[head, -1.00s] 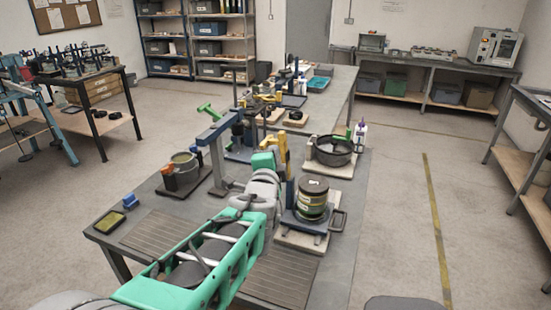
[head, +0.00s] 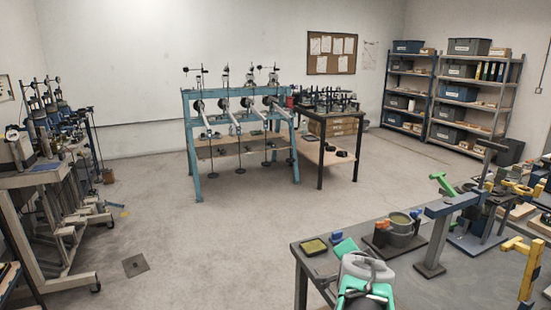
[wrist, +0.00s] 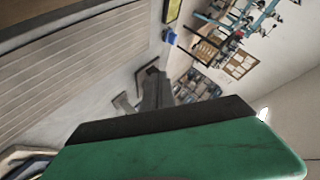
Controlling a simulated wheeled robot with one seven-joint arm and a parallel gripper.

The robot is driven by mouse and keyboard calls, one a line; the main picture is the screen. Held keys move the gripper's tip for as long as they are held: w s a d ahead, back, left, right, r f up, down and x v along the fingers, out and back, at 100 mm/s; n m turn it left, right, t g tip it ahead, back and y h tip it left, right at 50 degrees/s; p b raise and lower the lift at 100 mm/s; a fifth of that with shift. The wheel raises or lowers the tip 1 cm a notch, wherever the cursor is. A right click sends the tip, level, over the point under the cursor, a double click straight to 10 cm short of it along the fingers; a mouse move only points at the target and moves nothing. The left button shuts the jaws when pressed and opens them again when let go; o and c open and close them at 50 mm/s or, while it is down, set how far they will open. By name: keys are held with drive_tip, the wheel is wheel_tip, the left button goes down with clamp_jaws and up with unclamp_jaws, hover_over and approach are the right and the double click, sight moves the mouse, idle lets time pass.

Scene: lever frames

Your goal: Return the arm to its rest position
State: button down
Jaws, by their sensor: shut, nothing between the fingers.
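My gripper (head: 345,247) shows in the head view as a small green part at the end of my arm, past the pale grey wrist joint (head: 368,268). It appears over the near left corner of the grey workbench (head: 446,290). In the wrist view the green and black gripper (wrist: 180,142) fills the lower part. It is shut, and I see nothing held in it. The fingertips are not clearly visible. My green forearm (head: 366,298) runs off the bottom edge of the head view.
The workbench carries a yellow-topped pad (head: 314,247), a grey pot (head: 401,228) and a blue-grey lever stand (head: 440,230). A teal frame (head: 194,150) and a dark table (head: 322,170) stand behind. Equipment stands at left (head: 40,200).

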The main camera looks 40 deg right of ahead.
drive_tip(key=w+a+f+n+y, duration=0.2)
drive_tip(key=w+a+n, duration=0.15)
drive_tip(key=a, duration=0.35)
drive_tip(key=w+a+f+n+y, duration=0.2)
drive_tip(key=w+a+n, duration=0.15)
drive_tip(key=a, duration=0.45)
drive_tip(key=s+a+f+n+g+y, duration=0.1)
drive_tip(key=s+a+n, duration=0.1)
drive_tip(key=a+n, duration=0.2)
drive_tip(key=s+a+f+n+g+y, duration=0.1)
drive_tip(key=a+n, duration=0.3)
drive_tip(key=a, duration=0.7)
drive_tip(key=s+a+f+n+g+y, duration=0.2)
drive_tip(key=s+a+n+y, duration=0.1)
drive_tip(key=a, duration=0.5)
drive_tip(key=shift+s+f+n, duration=0.25)
drive_tip(key=shift+s+n, duration=0.05)
drive_tip(key=shift+n, duration=0.6)
